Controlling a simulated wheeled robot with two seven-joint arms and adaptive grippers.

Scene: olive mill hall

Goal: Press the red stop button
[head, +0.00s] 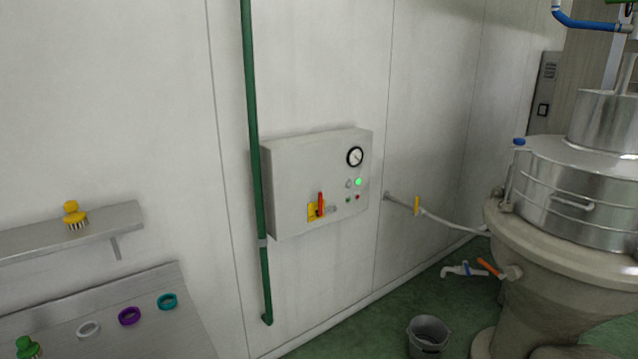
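A light grey control box (290,175) is fixed to the white wall near the middle of the head view. A small red button (357,197) sits low on the right part of its front. A small dark green button (348,200) is just left of it. A lit green lamp (358,182) is above them, beside a pale unlit one. A round gauge (355,156) is near the top. A red lever (320,204) on a yellow plate (311,212) is at the lower left. Neither of my grippers shows, and nothing covers the red button.
A green pipe (254,130) runs down the wall along the box's left edge. A metal machine (575,190) stands at the right, with a hose to the wall. A grey bucket (428,335) is on the green floor. A shelf (110,221) and metal bench (165,335) are at the left.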

